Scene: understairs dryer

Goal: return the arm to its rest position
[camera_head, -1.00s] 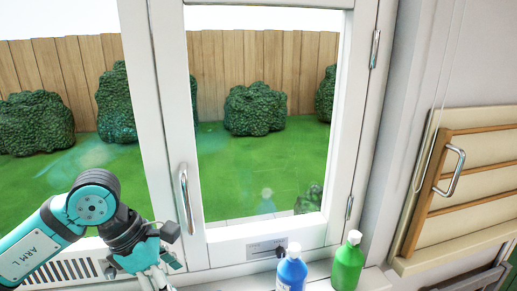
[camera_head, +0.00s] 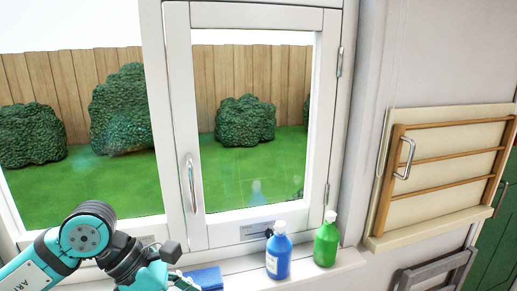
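My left arm, teal and black, comes in at the lower left in front of the window. Its gripper (camera_head: 182,283) is at the bottom edge of the head view, partly cut off, near a blue flat object (camera_head: 205,277) on the sill. I cannot tell whether its fingers are open or shut, and I see nothing clearly held in it. My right arm and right gripper are out of view.
A white window (camera_head: 176,110) with a metal handle (camera_head: 190,182) stands behind the arm. A blue bottle (camera_head: 278,255) and a green bottle (camera_head: 326,242) stand on the sill (camera_head: 347,260). A wooden folding rack (camera_head: 450,168) hangs on the right wall.

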